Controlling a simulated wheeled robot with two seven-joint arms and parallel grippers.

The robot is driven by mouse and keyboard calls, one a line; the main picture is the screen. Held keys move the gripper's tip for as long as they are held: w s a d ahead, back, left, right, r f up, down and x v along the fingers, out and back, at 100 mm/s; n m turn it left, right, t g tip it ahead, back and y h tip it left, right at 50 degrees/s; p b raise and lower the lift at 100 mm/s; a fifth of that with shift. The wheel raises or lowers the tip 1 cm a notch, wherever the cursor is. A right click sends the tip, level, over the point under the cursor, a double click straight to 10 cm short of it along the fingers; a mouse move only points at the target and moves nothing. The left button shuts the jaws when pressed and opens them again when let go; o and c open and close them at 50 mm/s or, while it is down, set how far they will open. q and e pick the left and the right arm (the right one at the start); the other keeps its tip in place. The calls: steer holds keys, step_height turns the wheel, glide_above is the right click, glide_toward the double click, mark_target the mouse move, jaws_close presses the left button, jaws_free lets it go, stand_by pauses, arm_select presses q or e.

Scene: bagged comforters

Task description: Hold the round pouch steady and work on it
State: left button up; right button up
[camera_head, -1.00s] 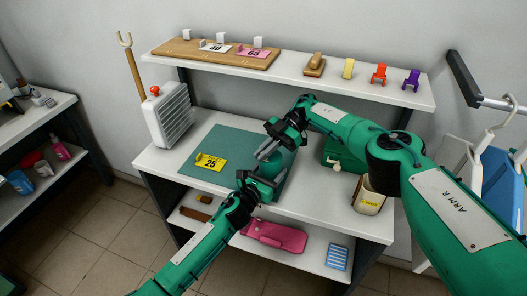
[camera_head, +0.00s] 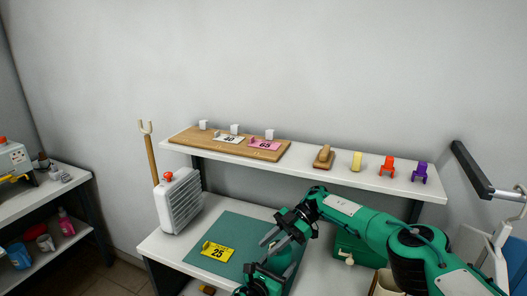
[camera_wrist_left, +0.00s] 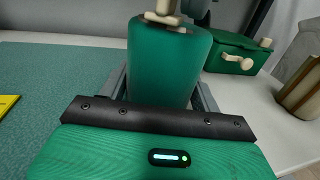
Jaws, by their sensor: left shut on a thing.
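The round pouch (camera_wrist_left: 168,70) is a dark green cylinder with a pale toggle (camera_wrist_left: 166,14) on top. In the left wrist view it stands upright between the fingers of my left gripper (camera_wrist_left: 165,88), which is shut on it. In the head view the pouch (camera_head: 286,258) is partly hidden behind my arms. My left gripper (camera_head: 268,272) shows there at the bottom edge. My right gripper (camera_head: 270,240) points down and left above the pouch, its grey fingers apart and seemingly empty.
A green mat (camera_head: 228,235) with a yellow 25 tag (camera_head: 218,251) covers part of the bench. A green box (camera_head: 352,245) stands to the right, a white louvred unit (camera_head: 180,202) to the left. An upper shelf (camera_head: 400,183) runs behind with tags and coloured clips.

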steer(key=shift+w+a+m+t+y, duration=0.1)
steer(key=shift+w+m+t+y, duration=0.1)
steer(key=shift+m+t+y, duration=1)
steer(key=m+t, duration=0.3)
steer(key=w+m+t, duration=0.1)
steer(key=t, duration=0.1)
steer(key=shift+a+y, duration=0.15)
steer(key=shift+y, duration=0.15)
steer(key=shift+w+m+t, duration=0.25)
steer(key=shift+m+t, duration=0.95)
steer(key=shift+t, duration=0.1)
steer(key=shift+w+m+t, duration=0.25)
steer(key=shift+m+t, duration=0.95)
steer(key=shift+t, duration=0.1)
steer(key=shift+a+f+m+t+h, duration=0.1)
steer(key=shift+f+m+t+h, duration=0.05)
steer(key=shift+m+t+h, duration=0.7)
steer(key=shift+m+t, duration=0.25)
steer(key=shift+s+a+m+t, duration=0.1)
steer(key=shift+a+m+t, duration=0.15)
steer(key=shift+m+t, duration=0.05)
steer(key=shift+m+t+h, duration=0.25)
steer(key=shift+m+t, duration=0.05)
